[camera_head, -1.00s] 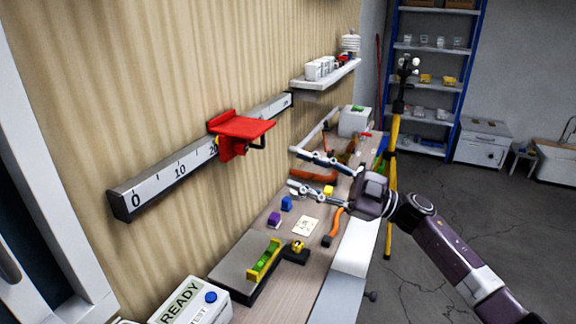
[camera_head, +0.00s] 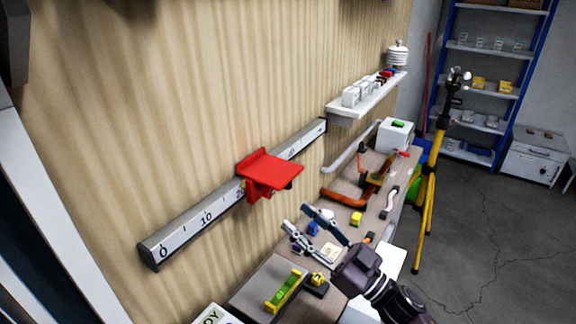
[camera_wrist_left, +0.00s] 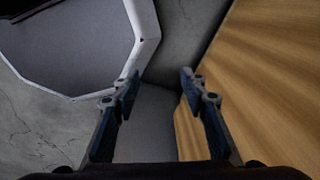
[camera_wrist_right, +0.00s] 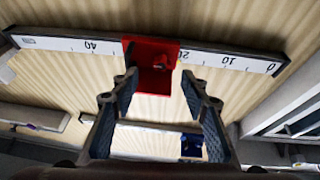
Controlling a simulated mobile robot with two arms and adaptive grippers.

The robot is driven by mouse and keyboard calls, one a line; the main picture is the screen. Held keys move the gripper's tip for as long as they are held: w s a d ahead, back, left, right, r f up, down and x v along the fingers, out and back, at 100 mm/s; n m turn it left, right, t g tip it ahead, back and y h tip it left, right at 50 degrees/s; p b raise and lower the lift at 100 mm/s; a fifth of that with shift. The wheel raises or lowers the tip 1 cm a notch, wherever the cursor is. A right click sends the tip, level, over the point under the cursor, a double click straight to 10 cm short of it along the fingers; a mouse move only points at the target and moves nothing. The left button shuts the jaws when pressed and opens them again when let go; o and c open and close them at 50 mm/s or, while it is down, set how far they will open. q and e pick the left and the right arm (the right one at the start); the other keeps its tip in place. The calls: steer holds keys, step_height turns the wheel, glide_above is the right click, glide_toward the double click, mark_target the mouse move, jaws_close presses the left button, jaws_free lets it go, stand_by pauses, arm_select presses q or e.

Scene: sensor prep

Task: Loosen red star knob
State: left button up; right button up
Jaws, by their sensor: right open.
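A red sliding bracket (camera_head: 272,170) with a flat top plate sits on the numbered rail (camera_head: 208,216) on the wall. In the right wrist view the bracket (camera_wrist_right: 150,50) lies ahead, near the rail's 20 mark, with a small red knob (camera_wrist_right: 160,66) on its underside. The knob's star shape is too small to make out. My right gripper (camera_head: 296,216) is open and empty, below and in front of the bracket, not touching it. In the right wrist view its fingertips (camera_wrist_right: 160,78) frame the knob. My left gripper (camera_wrist_left: 159,80) is open and empty, away from the bracket.
A workbench below holds a spirit level (camera_head: 283,291), a yellow block (camera_head: 356,218) and orange-handled tools. A wall shelf (camera_head: 366,98) is beyond the rail. A yellow tripod (camera_head: 429,180) stands on the floor to the right. The wall's face is close behind the bracket.

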mark_target(271, 194)
steer(key=shift+m+t+h, duration=0.3)
steer(key=shift+m+h, duration=0.2)
steer(key=shift+m, duration=0.2)
steer(key=p+x, duration=0.1)
steer(key=x, duration=0.1)
steer(key=p+x, duration=0.1)
steer(key=x, duration=0.1)
steer(key=p+x, duration=0.1)
steer(key=x, duration=0.2)
steer(key=shift+s+a+r, duration=0.25)
steer(key=shift+s+r, duration=0.1)
steer(key=shift+w+a, duration=0.25)
arm_select(q)
steer(key=r, duration=0.4)
steer(key=shift+s+a+r, duration=0.1)
steer(key=shift+s+a, duration=0.05)
steer(key=shift+s, duration=0.15)
steer(key=shift+w, duration=0.15)
arm_select(e)
steer(key=shift+c, duration=0.4)
jaws_close()
